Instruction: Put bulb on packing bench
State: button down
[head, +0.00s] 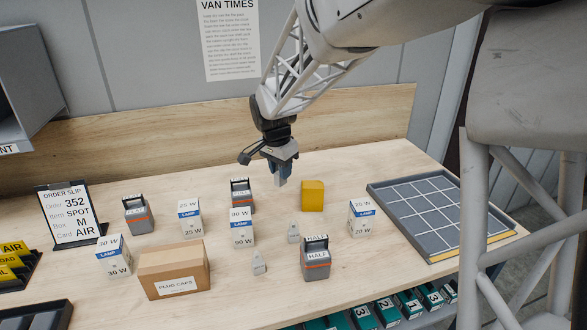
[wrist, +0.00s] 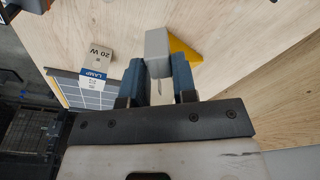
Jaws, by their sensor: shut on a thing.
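My gripper (head: 282,172) hangs over the back middle of the packing bench (head: 345,165), pointing down, with its blue fingers shut on a small pale grey piece, which I take to be the bulb (head: 280,182). In the wrist view the bulb (wrist: 157,43) sits between the two fingertips (wrist: 158,80), partly hidden by them. It appears to be above the bench top, but the gap is hard to judge. Two similar small grey pieces stand on the bench, one near the front (head: 258,262) and one behind it (head: 293,232).
A yellow block (head: 312,196) stands just right of my gripper. A gridded tray (head: 428,218) lies at right. An order slip (head: 70,217) stands left.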

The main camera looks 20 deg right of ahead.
jog(key=w+a+n, duration=0.3)
jog(key=a, duration=1.8)
jog(key=w+a+n, duration=0.2)
jog(key=a+n, duration=0.1)
jog(key=a, duration=1.8)
jog(key=s+a+n, duration=0.2)
jog(key=s+a, duration=0.3)
jog(key=a, duration=0.6)
jog(key=s+a+n+y, duration=0.15)
jog(key=s+a, duration=0.45)
jog(key=a, duration=0.6)
jog(key=s+a+n, duration=0.2)
jog(key=s+a, duration=0.3)
jog(key=a, duration=0.6)
notch_tip(320, 180, down, 8)
jog(key=shift+a+t, duration=0.25)
jog(key=shift+t, duration=0.05)
jog(key=shift+f, duration=3.3)
jog(key=shift+f, duration=0.6)
